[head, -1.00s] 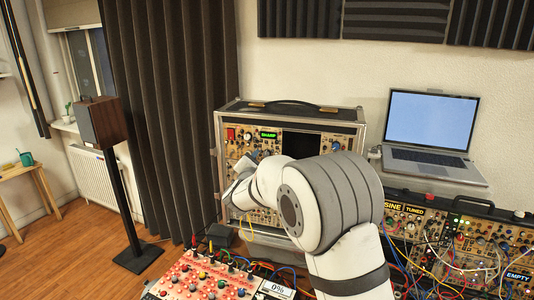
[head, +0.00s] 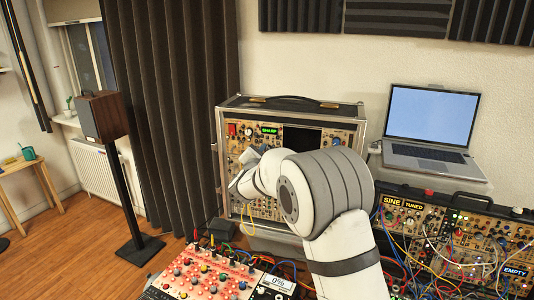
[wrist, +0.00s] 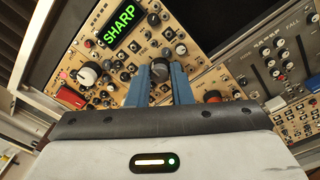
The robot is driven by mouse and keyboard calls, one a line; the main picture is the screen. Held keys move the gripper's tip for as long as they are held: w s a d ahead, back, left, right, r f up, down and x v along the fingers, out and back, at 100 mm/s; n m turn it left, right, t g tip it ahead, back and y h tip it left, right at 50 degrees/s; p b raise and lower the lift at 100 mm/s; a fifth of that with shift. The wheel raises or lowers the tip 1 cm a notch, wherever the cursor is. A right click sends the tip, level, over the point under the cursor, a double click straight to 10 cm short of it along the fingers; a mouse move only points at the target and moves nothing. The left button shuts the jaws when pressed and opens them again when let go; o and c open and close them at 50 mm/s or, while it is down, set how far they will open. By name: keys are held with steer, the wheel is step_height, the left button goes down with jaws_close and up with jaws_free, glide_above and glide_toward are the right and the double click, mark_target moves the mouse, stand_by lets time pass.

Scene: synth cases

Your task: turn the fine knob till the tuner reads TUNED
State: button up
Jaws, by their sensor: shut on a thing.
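The tuner display (wrist: 120,24) reads SHARP in green letters on black. It also reads SHARP in the head view (head: 269,130), on the upright case's tan panel. My gripper (wrist: 160,76) has its two blue fingers shut on a dark round knob (wrist: 159,67) with a paler face, below and right of the display. I cannot read a label on this knob, and the fingers hide its sides. In the head view my arm covers the knob and much of the panel.
A large pale knob (wrist: 84,75) and a red part (wrist: 70,96) sit left of my fingers, with several small knobs close around. A dark screen (head: 302,141) is right of the display. A laptop (head: 428,125) and a patched synth case (head: 470,197) stand at the right.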

steer(key=shift+n, duration=0.3)
jaws_close()
steer(key=n+b, duration=0.2)
steer(key=n, duration=0.6)
steer(key=shift+r+n, duration=0.15)
steer(key=shift+n, duration=0.15)
steer(key=shift+a+n+g+h+p, duration=0.1)
steer(key=shift+n+g+h+p, duration=0.25)
steer(key=shift+n, duration=0.85)
steer(key=o, duration=0.8)
jaws_free()
steer(key=shift+o, duration=0.2)
